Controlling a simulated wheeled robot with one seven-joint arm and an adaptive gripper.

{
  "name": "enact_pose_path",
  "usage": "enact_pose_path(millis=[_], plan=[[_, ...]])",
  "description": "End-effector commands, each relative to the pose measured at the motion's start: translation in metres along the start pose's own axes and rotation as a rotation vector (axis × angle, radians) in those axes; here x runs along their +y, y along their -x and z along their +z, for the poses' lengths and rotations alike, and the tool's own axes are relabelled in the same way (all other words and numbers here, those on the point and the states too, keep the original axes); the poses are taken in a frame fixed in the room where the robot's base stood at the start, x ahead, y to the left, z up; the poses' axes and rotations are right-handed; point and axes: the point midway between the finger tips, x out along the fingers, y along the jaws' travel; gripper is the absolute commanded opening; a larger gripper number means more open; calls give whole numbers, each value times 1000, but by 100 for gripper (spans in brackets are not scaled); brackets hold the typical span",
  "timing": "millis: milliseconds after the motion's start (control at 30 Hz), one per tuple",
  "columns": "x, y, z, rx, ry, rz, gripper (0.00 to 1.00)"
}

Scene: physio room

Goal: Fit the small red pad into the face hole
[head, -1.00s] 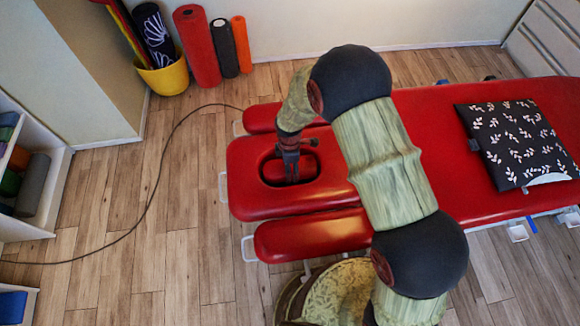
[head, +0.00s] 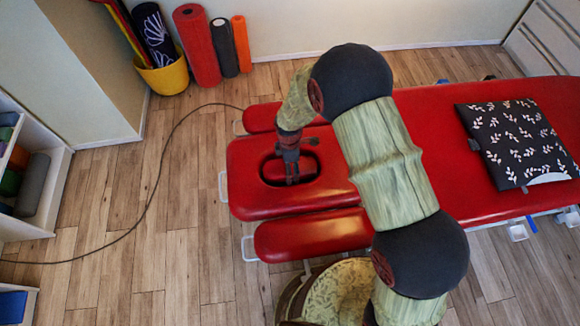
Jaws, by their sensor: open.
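The face hole (head: 268,179) is a dark-rimmed oval in the red head section (head: 250,200) of the treatment table. A red surface inside it, which looks like the small red pad (head: 308,167), shows to the right of my gripper. I cannot tell whether it sits flush or tilted. My gripper (head: 292,181) points down over the middle of the hole. It is open, with its fingertips at or just above the red surface. The gripper hides part of the hole and pad, so contact is unclear.
Red armrests flank the head section, one behind (head: 262,118) and one in front (head: 310,234). A black leaf-patterned cushion (head: 515,140) lies on the table at right. A yellow bucket (head: 163,78) and rolls stand by the wall. A cable (head: 150,190) crosses the open floor.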

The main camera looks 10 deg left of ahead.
Motion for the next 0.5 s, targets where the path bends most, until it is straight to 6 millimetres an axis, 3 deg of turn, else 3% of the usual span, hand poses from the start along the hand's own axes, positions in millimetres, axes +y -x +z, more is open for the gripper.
enact_pose_path(millis=[500], plan=[[1, 92, 0, 1, 0, 4, 83]])
